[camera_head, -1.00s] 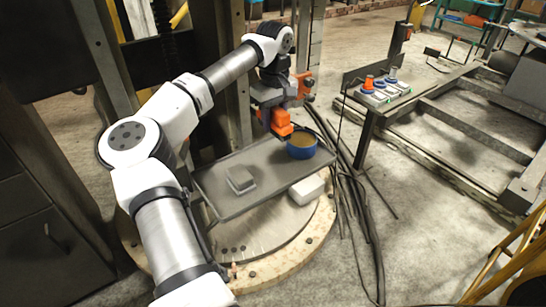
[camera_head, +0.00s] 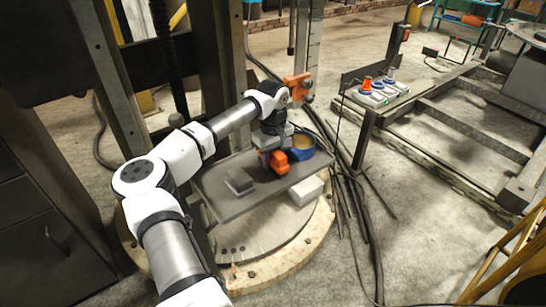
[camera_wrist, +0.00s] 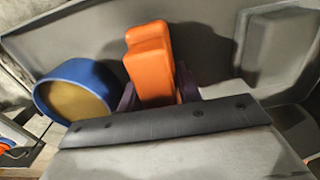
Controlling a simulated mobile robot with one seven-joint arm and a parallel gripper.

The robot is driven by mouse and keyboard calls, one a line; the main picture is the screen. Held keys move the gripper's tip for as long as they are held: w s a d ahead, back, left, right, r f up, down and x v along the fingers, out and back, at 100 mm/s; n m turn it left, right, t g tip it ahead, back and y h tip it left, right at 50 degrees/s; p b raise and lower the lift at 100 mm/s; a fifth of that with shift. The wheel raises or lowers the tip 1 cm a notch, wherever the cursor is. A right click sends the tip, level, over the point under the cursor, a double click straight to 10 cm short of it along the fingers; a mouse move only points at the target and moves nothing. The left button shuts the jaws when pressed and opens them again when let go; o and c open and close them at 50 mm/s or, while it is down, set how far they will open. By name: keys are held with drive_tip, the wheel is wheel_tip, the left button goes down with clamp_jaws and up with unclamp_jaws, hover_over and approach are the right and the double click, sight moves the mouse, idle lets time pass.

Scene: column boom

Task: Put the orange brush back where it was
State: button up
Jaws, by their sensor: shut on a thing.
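The orange brush (camera_head: 278,160) is held in my gripper (camera_head: 268,156), low over the grey tray (camera_head: 215,200). In the wrist view the orange brush (camera_wrist: 150,62) stands out between the two dark fingers, which are shut on it. I cannot tell whether its lower end touches the tray. A blue round container (camera_head: 302,146) with a tan inside is just right of the brush; in the wrist view it shows at the left (camera_wrist: 80,92).
A white box (camera_head: 307,190) sits under the tray's right side on the round wooden base (camera_head: 290,235). Dark cables (camera_head: 355,190) run down to the right. The tray's front part is bare.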

drive_tip(key=o, duration=0.9)
drive_tip(key=shift+r, duration=0.1)
wheel_tip(320, 180, up, 12)
drive_tip(key=shift+f+b, duration=0.1)
drive_tip(key=shift+b, duration=0.5)
